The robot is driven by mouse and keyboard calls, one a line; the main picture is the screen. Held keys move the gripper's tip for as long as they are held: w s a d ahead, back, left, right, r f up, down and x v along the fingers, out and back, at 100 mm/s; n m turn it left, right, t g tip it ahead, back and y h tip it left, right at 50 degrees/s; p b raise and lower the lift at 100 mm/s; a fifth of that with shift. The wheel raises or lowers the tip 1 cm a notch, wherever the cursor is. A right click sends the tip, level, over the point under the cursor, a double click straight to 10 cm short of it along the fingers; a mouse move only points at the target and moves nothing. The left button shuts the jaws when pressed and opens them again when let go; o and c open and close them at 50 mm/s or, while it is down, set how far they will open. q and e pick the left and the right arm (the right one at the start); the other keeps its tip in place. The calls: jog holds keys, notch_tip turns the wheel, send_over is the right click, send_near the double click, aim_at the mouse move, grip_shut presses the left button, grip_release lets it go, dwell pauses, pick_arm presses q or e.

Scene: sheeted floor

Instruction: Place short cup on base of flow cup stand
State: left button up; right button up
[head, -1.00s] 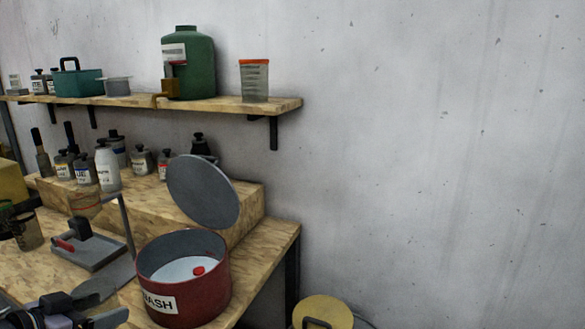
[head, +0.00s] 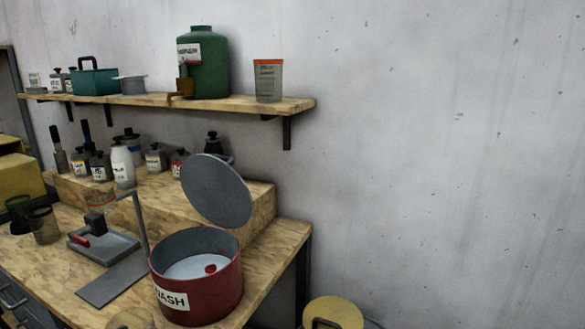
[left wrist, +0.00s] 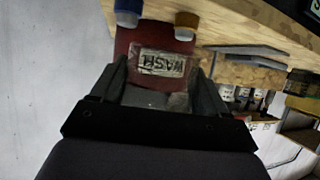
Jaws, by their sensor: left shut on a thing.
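The flow cup stand (head: 112,283) stands on the bench, left of the red pot in the head view. It has a flat grey base plate and a thin upright post; the plate looks bare. My left gripper (left wrist: 161,70) is shut on a clear-looking thing (left wrist: 150,98), apparently the short cup, in the left wrist view. The red pot shows behind it. A rounded, see-through shape at the bottom edge of the head view (head: 130,319), in front of the plate, looks like the same cup. My right gripper is not in view.
The red WASH pot (head: 196,290) is right of the stand, its grey lid (head: 217,190) raised. A grey tray (head: 105,246) with a dark, red-handled tool lies behind the base. Dark cups (head: 44,226) stand left. Bottles (head: 122,165) line a raised step.

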pick_arm(q)
jog(key=shift+n+y, duration=0.5)
jog(key=d, duration=0.6)
jog(key=shift+f, duration=0.1)
jog(key=shift+d, duration=0.75)
jog(key=shift+a, duration=0.15)
